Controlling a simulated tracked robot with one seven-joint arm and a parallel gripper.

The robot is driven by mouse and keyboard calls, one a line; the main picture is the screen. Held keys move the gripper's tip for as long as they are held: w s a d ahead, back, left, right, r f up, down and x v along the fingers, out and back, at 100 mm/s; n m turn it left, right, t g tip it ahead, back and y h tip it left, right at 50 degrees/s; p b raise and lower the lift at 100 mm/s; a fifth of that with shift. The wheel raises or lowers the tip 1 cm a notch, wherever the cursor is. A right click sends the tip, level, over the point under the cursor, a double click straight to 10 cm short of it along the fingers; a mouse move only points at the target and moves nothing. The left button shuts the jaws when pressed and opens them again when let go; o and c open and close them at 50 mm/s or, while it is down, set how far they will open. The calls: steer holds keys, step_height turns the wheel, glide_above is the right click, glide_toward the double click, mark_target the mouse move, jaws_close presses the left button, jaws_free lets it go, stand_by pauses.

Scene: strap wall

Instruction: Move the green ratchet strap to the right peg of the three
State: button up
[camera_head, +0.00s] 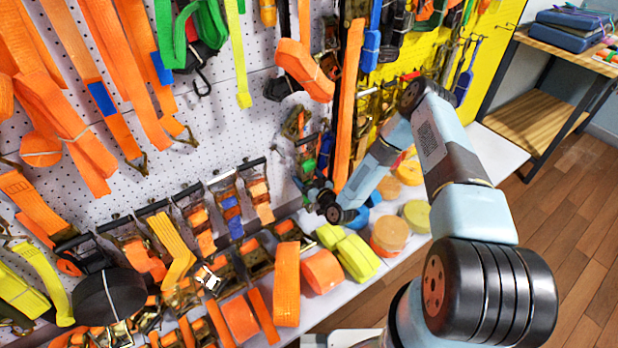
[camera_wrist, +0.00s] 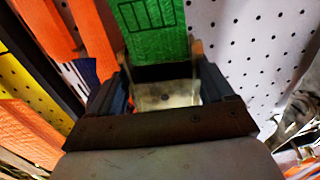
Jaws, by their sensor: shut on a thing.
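In the wrist view my gripper (camera_wrist: 162,80) is shut on the green ratchet strap (camera_wrist: 152,28). Its green webbing rises ahead of the jaws, and a pale metal part lies between the fingers. In the head view my arm reaches to the wall, and a small green patch (camera_head: 309,166) shows beside its end; the fingers there are too small and cluttered to tell apart. I cannot make out which peg is the right one of the three.
White pegboard (camera_head: 225,130) carries many orange straps, with other green straps (camera_head: 208,22) at the top. A long orange strap (camera_head: 347,110) hangs close to my arm's end. Orange rolls (camera_head: 322,270) and yellow-green straps (camera_head: 350,252) crowd the ledge below. A wooden shelf stands right.

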steer(key=shift+r, duration=0.1)
steer(key=o, duration=1.8)
steer(key=shift+s, duration=0.1)
